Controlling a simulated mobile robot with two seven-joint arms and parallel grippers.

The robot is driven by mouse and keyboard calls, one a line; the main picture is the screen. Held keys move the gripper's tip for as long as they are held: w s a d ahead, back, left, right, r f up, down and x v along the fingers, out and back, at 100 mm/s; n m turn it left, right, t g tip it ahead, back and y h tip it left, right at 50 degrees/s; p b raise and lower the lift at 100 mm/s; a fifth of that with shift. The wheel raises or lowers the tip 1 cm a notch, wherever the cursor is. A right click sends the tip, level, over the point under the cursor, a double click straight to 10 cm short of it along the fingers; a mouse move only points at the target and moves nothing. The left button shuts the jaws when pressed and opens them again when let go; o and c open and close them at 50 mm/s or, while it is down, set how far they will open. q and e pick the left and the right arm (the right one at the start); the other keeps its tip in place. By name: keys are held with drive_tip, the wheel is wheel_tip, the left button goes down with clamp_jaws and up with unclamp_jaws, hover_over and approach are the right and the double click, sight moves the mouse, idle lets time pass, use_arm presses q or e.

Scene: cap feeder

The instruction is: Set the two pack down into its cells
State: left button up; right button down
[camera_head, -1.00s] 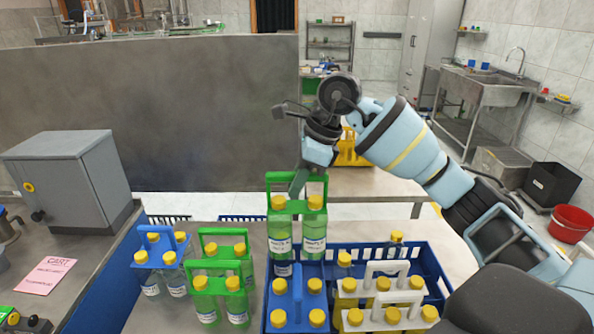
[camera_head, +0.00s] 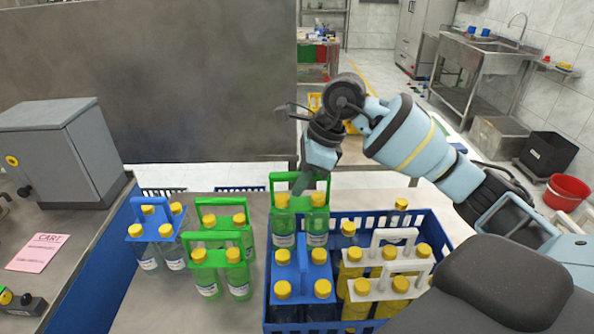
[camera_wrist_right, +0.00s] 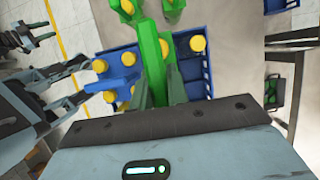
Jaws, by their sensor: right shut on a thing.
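My right gripper (camera_head: 303,184) is shut on the handle of a green two pack (camera_head: 299,180) holding two yellow-capped bottles (camera_head: 284,222). The pack hangs upright over the back-left part of the blue crate (camera_head: 438,243), behind a blue pack (camera_head: 301,268). Its lower part is hidden, so I cannot tell whether it touches the crate floor. In the right wrist view the green handle (camera_wrist_right: 155,62) runs up from the jaws, with the crate (camera_wrist_right: 192,72) below. Gripper-like parts show at that view's left edge; their state is unclear.
The crate also holds white-handled packs (camera_head: 388,262) of yellow bottles and a bottle at the back right (camera_head: 401,205). Left of it stand two green packs (camera_head: 222,242) and a blue pack (camera_head: 156,232). A grey box (camera_head: 62,150) is farther left.

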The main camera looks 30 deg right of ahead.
sight(305, 203)
drive_tip(key=shift+f+b, duration=0.95)
drive_tip(key=shift+f, duration=1.55)
drive_tip(key=shift+f+b, duration=0.5)
drive_tip(key=shift+f, duration=0.65)
use_arm(q)
drive_tip(key=shift+g, duration=0.5)
drive_tip(key=s+f, duration=0.2)
drive_tip(key=f, duration=0.1)
drive_tip(key=s+f, duration=0.1)
drive_tip(key=shift+d+f, duration=0.1)
drive_tip(key=shift+f, duration=0.15)
use_arm(e)
drive_tip(key=shift+f, duration=0.3)
use_arm(q)
drive_tip(key=shift+s+f+b, duration=0.35)
drive_tip(key=shift+f+b, duration=0.05)
drive_tip(key=shift+f, duration=0.1)
use_arm(e)
drive_tip(key=shift+f, duration=0.55)
drive_tip(key=c, duration=1.3)
unclamp_jaws()
use_arm(q)
drive_tip(key=shift+r, duration=0.1)
use_arm(e)
drive_tip(key=shift+f, duration=0.15)
